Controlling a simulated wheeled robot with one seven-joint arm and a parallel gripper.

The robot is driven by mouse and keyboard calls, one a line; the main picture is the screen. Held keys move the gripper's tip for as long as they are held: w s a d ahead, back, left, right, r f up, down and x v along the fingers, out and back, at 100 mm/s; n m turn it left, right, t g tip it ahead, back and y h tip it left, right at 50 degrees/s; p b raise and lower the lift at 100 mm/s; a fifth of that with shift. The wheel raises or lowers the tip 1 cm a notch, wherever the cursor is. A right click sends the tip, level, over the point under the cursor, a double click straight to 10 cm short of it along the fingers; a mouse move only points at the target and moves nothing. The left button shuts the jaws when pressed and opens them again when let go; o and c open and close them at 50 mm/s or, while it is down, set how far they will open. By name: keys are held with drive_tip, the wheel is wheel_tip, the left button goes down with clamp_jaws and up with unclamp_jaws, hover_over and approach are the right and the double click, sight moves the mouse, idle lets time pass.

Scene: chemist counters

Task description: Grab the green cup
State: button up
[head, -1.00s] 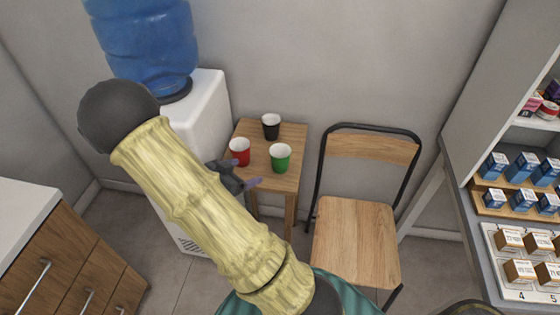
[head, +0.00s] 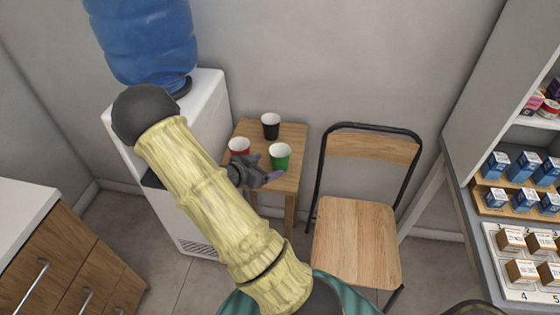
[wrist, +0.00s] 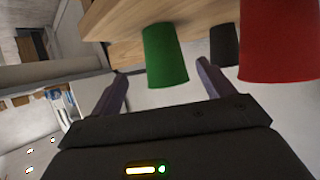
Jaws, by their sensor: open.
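The green cup (head: 280,156) stands upright on the front right of a small wooden table (head: 291,132). In the wrist view the green cup (wrist: 165,56) appears ahead of my gripper, between the lines of its two fingers. My gripper (head: 268,172) is beside the cup's front left in the head view. In the wrist view my gripper (wrist: 162,80) is open, with nothing held. The black cup (head: 270,125) stands behind both.
A water dispenser (head: 207,100) with a blue bottle stands left of the table. A wooden chair (head: 357,240) is close on the right. Shelves with boxes (head: 525,165) are at far right, and a drawer counter (head: 65,255) at left.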

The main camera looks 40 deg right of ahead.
sight(274, 163)
drive_tip(key=shift+x, duration=1.55)
drive_tip(key=shift+f, duration=0.1)
drive_tip(key=x, duration=0.5)
drive_tip(key=shift+w+f, duration=0.2)
drive_tip(key=shift+w, duration=0.05)
drive_tip(key=c, duration=1)
